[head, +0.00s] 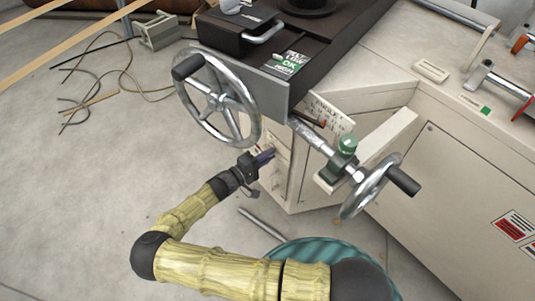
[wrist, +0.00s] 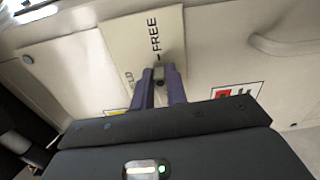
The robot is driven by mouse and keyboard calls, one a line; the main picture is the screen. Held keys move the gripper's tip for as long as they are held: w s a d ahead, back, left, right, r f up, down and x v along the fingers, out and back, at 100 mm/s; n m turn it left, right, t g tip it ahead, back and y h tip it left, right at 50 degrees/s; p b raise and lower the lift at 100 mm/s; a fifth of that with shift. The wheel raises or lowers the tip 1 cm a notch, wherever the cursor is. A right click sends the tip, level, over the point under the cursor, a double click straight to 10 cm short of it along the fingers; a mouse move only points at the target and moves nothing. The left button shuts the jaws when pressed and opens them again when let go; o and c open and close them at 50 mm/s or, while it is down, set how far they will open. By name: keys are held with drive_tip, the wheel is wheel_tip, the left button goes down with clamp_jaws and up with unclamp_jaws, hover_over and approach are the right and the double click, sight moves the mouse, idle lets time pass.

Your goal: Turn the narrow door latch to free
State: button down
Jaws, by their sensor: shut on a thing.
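My gripper (wrist: 160,82) is shut on the narrow door latch (wrist: 159,74), a small grey metal piece between the two purple fingertips. Part of the latch is hidden by the fingers. A pale label plate (wrist: 140,50) lies behind it. The word FREE with a short mark reads just above the latch, and a partly covered word, ending in "LD", is at its left. How far the latch is turned is hard to tell. In the head view my gripper (head: 264,157) is at the narrow door (head: 279,170) on the machine's front, and hides the latch.
A large handwheel (head: 217,98) hangs just above my gripper. A second handwheel (head: 371,186) on a shaft stands at the right. A metal bar (head: 262,224) lies on the floor below. The floor at the left is open, with loose cables (head: 95,88) farther back.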

drive_tip(key=shift+a+f+m, duration=0.1)
drive_tip(key=shift+m, duration=0.3)
drive_tip(key=c, duration=1.4)
unclamp_jaws()
drive_tip(key=p+v, duration=0.2)
drive_tip(key=v, duration=1.5)
drive_tip(key=shift+s+a, duration=0.1)
drive_tip(key=shift+a, duration=0.05)
